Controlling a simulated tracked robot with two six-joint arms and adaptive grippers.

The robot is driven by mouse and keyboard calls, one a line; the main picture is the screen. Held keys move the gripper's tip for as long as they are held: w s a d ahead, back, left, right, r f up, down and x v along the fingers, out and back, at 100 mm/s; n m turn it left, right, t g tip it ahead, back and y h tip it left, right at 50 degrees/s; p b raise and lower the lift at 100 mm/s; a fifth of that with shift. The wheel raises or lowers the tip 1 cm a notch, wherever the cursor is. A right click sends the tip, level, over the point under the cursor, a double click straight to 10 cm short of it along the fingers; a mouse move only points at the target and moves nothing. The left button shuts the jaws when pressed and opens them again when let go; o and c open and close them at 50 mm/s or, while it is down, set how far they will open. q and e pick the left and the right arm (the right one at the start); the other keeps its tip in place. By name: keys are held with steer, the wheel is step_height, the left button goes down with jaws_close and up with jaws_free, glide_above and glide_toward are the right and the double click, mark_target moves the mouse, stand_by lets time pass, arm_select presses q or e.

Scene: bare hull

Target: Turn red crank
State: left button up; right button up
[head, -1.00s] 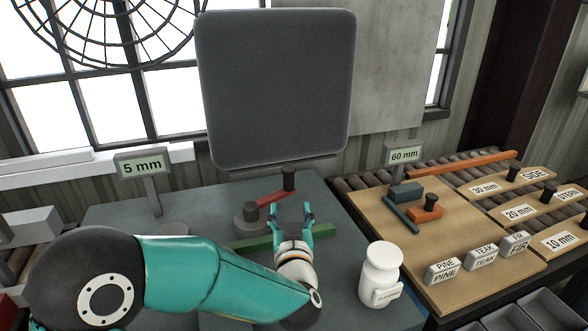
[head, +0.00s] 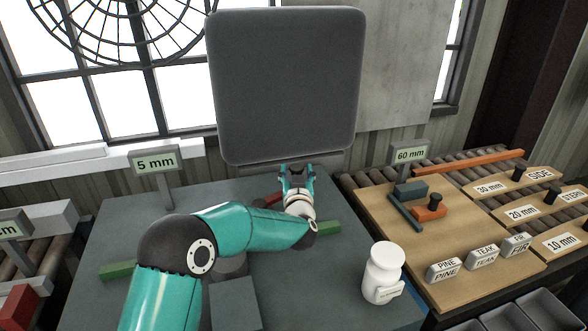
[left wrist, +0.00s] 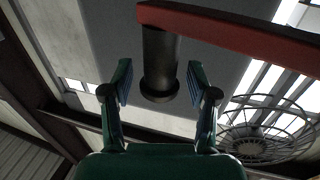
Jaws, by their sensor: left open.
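The red crank (head: 268,200) is on the grey bench, mostly hidden behind my left gripper and arm in the head view. In the left wrist view the red crank arm (left wrist: 240,35) runs to the upper right, with a dark cylindrical handle (left wrist: 160,65) at its end. My left gripper (head: 297,170) is open at the crank's handle end. In the left wrist view its two fingers (left wrist: 160,88) stand on either side of the handle, with gaps on both sides. My right gripper is in neither view.
A green bar (head: 326,228) lies across the bench behind my arm. A white jar (head: 383,272) stands at front right. A dark grey panel (head: 285,85) rises behind the bench. A "5 mm" sign (head: 156,163) stands at the left, and a wooden board (head: 455,245) with small blocks is at the right.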

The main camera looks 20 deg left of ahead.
arm_select(q)
steer(key=shift+w, duration=0.15)
steer(key=shift+c, duration=0.2)
jaws_close()
